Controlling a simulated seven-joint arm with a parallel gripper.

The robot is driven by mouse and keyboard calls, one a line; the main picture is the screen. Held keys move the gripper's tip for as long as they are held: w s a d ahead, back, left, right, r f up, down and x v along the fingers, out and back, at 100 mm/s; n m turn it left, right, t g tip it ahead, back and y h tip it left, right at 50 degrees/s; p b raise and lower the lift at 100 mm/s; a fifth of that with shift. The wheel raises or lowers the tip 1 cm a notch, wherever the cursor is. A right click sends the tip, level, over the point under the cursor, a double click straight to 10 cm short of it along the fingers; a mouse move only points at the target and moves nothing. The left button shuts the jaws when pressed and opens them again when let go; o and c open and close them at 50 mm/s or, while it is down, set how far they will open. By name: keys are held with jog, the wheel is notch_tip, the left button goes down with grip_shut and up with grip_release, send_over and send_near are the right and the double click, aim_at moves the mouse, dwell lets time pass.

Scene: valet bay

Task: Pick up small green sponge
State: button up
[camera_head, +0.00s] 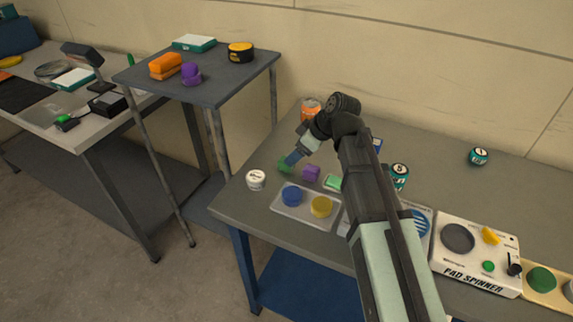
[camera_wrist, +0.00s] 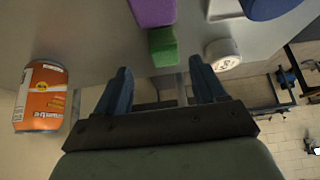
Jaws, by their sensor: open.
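The small green sponge (camera_head: 285,166) is a small block on the grey table near its left end. In the wrist view the green sponge (camera_wrist: 163,47) shows ahead of and between my finger lines, with a gap to each finger. My gripper (camera_head: 293,158) reaches down to it from above in the head view and partly hides it. In the wrist view my gripper (camera_wrist: 162,72) has its two blue fingers spread wide, with nothing held. I cannot tell how far the fingertips are above the table.
A purple block (camera_head: 311,172) sits close beside the sponge. A white round tin (camera_head: 255,180), an orange can (camera_head: 310,107) and a tray (camera_head: 288,212) with blue and yellow pads stand around it. The pad spinner (camera_head: 476,262) is at right. The table's left edge is close.

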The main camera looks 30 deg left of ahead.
jog(key=shift+s+x, duration=0.2)
jog(key=shift+x, duration=1.25)
jog(key=shift+s+x, duration=0.15)
jog(key=shift+x, duration=1.25)
jog(key=shift+a+r, duration=0.1)
jog(key=c, duration=1)
